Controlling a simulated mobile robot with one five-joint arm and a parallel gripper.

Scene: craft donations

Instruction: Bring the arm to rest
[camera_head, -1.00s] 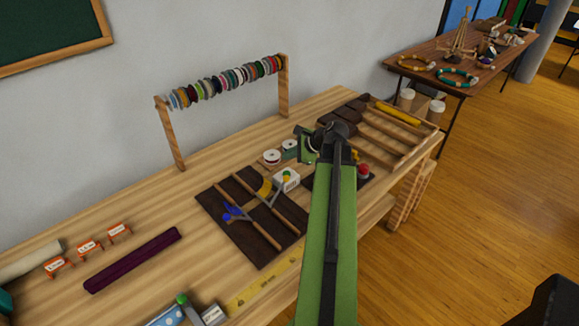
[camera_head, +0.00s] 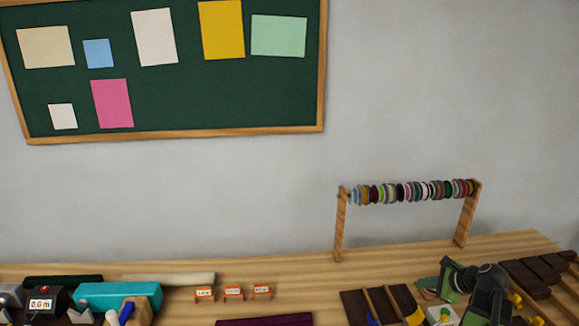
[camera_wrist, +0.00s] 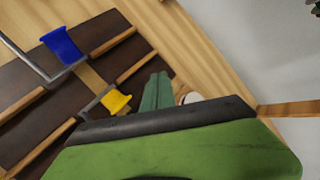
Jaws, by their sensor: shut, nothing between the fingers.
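My gripper (camera_head: 432,284) is at the lower right of the head view, low over the right part of the wooden workbench (camera_head: 320,270). The dark joint and green body of my arm fill much of the space beside it. In the wrist view my green fingers (camera_wrist: 156,90) show past the edge of my own green and black body. They are together and hold nothing. Below them lies a dark tool board (camera_wrist: 95,62) with a blue-handled tool (camera_wrist: 62,45) and a yellow-handled tool (camera_wrist: 116,101). Whether the fingers touch anything cannot be told.
A wooden rack of spools (camera_head: 415,191) stands behind my arm. Orange tags (camera_head: 233,293), a purple bar (camera_head: 265,321) and a teal block (camera_head: 120,296) are farther left. Dark blocks (camera_head: 532,275) lie close on the right. A pinboard (camera_head: 170,110) hangs on the wall.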

